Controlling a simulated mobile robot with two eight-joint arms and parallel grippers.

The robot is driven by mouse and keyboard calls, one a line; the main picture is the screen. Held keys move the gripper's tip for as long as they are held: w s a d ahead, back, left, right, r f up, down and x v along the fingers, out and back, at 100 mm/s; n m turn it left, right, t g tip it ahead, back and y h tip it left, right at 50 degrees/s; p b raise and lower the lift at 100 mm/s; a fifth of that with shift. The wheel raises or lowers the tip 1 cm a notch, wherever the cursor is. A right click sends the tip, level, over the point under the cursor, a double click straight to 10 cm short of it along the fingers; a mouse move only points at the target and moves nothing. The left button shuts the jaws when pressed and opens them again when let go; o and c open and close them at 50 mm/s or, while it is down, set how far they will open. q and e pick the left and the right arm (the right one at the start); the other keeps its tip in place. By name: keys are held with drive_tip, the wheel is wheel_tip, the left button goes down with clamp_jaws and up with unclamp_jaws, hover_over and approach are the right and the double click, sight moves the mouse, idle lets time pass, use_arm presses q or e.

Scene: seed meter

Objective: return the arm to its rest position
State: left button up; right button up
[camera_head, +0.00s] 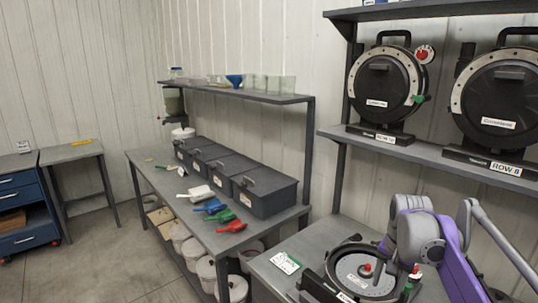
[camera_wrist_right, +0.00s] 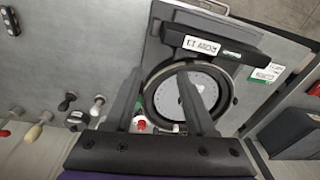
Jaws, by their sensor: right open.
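My right arm, purple and grey, stands at the right of the head view over the near bench. Its gripper fingers cannot be made out there. In the right wrist view my right gripper (camera_wrist_right: 159,76) has two dark fingers spread apart with nothing gripped between them. Beyond them lies a round seed meter (camera_wrist_right: 222,92) with a black rim, a grey disc and a label that seems to read ROW 11. The same meter (camera_head: 345,272) shows on the near bench in the head view, partly hidden by my arm. My left gripper is not in view.
Two seed meters (camera_head: 384,90) (camera_head: 500,92) stand on the shelf (camera_head: 420,151) behind my arm. A long bench (camera_head: 150,170) holds dark bins (camera_head: 264,192) and coloured scoops (camera_head: 233,226). Small-handled tools (camera_wrist_right: 68,102) lie left of the fingers. Floor (camera_head: 105,250) is clear at left.

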drive_tip(key=s+a+f+n+t, duration=0.1)
drive_tip(key=s+a+f+n, duration=0.1)
drive_tip(key=s+f, duration=0.3)
drive_tip(key=s+a+f+n+t, duration=0.2)
drive_tip(key=s+a+f+n, duration=0.1)
drive_tip(key=s, duration=0.7)
drive_tip(key=s+a+f+n+t, duration=0.1)
drive_tip(key=s+a+f+n, duration=0.2)
drive_tip(key=s+a+f, duration=0.3)
drive_tip(key=shift+s+a+f+t, duration=0.2)
drive_tip(key=shift+s+f+t, duration=0.15)
drive_tip(key=shift+s, duration=0.6)
